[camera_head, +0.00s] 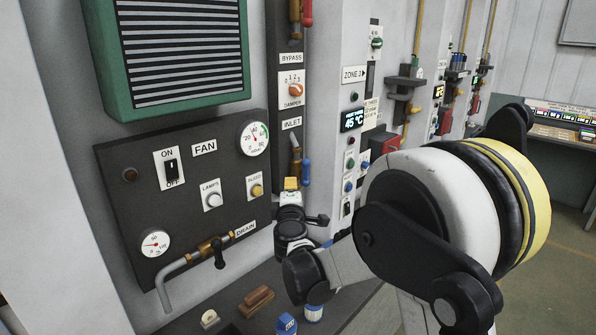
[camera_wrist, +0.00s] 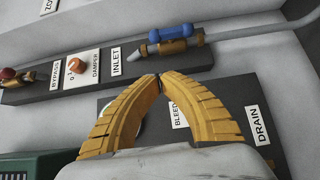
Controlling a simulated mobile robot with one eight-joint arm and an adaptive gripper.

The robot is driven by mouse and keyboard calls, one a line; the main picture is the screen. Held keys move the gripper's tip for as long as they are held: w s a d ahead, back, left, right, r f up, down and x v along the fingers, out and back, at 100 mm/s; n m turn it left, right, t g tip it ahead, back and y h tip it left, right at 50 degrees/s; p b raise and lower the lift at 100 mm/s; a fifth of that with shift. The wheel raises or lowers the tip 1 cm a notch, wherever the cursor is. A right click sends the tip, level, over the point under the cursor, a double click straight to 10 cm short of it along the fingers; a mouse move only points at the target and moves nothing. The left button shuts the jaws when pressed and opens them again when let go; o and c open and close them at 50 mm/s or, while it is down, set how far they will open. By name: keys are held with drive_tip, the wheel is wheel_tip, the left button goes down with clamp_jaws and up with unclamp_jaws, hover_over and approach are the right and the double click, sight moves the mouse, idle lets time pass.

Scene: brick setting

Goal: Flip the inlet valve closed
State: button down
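The inlet valve (camera_head: 296,163) is on a vertical pipe on the dark strip, just below the INLET label (camera_head: 291,124). Its blue handle (camera_head: 306,170) lies along the pipe. The wrist view shows the brass valve body (camera_wrist: 173,46) and the blue handle (camera_wrist: 170,33), parallel to the pipe, beyond my fingertips. My gripper (camera_head: 291,184) is just below the valve in the head view. Its yellow fingers (camera_wrist: 160,77) meet at the tips with nothing between them, and a gap shows between the tips and the handle.
A fan panel (camera_head: 120,215) with a switch, gauges and a drain valve (camera_head: 218,250) is at left. The red bypass handle (camera_head: 307,13) is above. A ledge below holds small items, including a blue one (camera_head: 286,324). A control column (camera_head: 352,120) stands at right.

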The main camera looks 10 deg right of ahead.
sight(306, 173)
drive_tip(key=w+d+b, duration=0.1)
drive_tip(key=w+d, duration=0.3)
drive_tip(key=w, duration=0.8)
drive_tip(key=shift+d, duration=0.4)
